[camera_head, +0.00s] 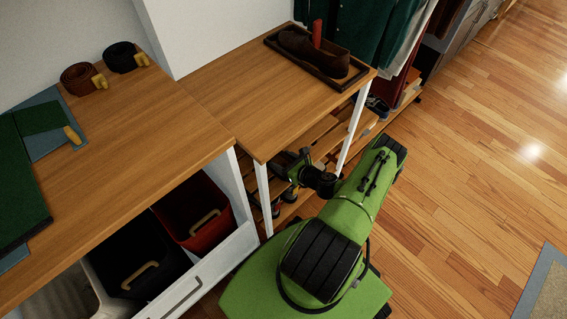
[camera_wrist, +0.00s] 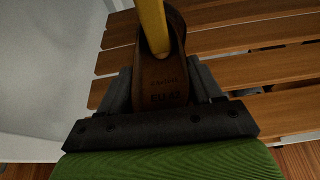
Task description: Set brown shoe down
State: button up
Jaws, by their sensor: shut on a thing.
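My gripper (camera_wrist: 163,86) is shut on a brown shoe (camera_wrist: 166,78), seen from its heel end in the wrist view. A yellow stick-like piece (camera_wrist: 153,25) stands in the shoe's opening. The shoe is over the wooden slats of a shoe rack (camera_wrist: 240,73); I cannot tell if it touches them. In the head view my arm reaches low to the rack under the bench, and the held shoe is mostly hidden there. Another brown shoe (camera_head: 327,56) with a red upright piece (camera_head: 317,34) sits in a dark tray (camera_head: 358,76) on the bench top.
The wooden bench top (camera_head: 228,88) overhangs the rack. White legs (camera_head: 352,125) frame the rack's open side. Other footwear (camera_head: 376,104) sits on the rack at right. A red bin (camera_head: 209,217) and a black bin (camera_head: 140,262) stand left. Open wood floor lies right.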

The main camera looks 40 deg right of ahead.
jog(key=o, duration=1.3)
jog(key=p+v, duration=0.3)
jog(key=v, duration=0.9)
jog(key=shift+p, duration=0.35)
